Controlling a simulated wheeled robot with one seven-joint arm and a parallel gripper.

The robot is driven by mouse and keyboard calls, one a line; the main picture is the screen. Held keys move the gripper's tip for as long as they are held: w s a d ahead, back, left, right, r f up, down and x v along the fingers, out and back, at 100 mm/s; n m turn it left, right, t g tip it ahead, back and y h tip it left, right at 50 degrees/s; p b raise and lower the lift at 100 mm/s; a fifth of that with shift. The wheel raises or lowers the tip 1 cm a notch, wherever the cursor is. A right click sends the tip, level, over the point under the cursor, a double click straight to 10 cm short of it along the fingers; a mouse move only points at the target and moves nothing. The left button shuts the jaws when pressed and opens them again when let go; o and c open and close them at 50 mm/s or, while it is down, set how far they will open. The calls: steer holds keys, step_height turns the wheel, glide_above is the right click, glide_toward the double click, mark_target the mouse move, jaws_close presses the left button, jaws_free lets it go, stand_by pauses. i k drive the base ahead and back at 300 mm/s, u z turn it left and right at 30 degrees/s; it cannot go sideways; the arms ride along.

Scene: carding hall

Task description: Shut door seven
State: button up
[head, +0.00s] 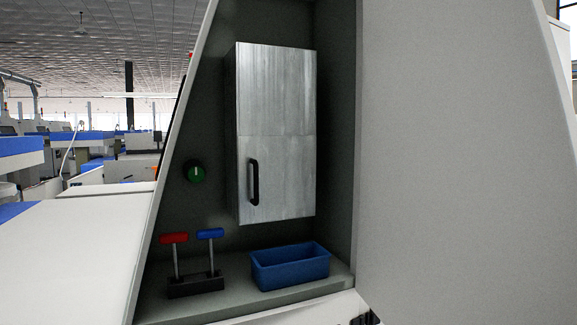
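A brushed-metal cabinet door (277,105) is in the recess of the machine, right of the middle of the recess's back wall. It has a black vertical handle (254,182) low on its left side. The door looks flush with its cabinet, and I see no clear gap along its edges. No number shows on it, so I cannot tell whether it is door seven. A large plain pale panel (455,150) fills the right side; I cannot tell whether it is a door. My gripper is not in view.
A green knob (194,171) is left of the cabinet. Below stand a red-topped lever (174,238), a blue-topped lever (210,234) and a blue bin (290,267) on the ledge. A dark, cut-off shape is at the bottom edge. Machines fill the hall at left.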

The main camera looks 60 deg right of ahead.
mark_target(468, 201)
steer(key=u, duration=0.7)
steer(key=k, duration=2.15)
steer(key=z, duration=1.5)
steer(key=i, duration=0.5)
steer(key=z, duration=0.6)
steer(key=k, duration=0.85)
steer(key=u, duration=0.2)
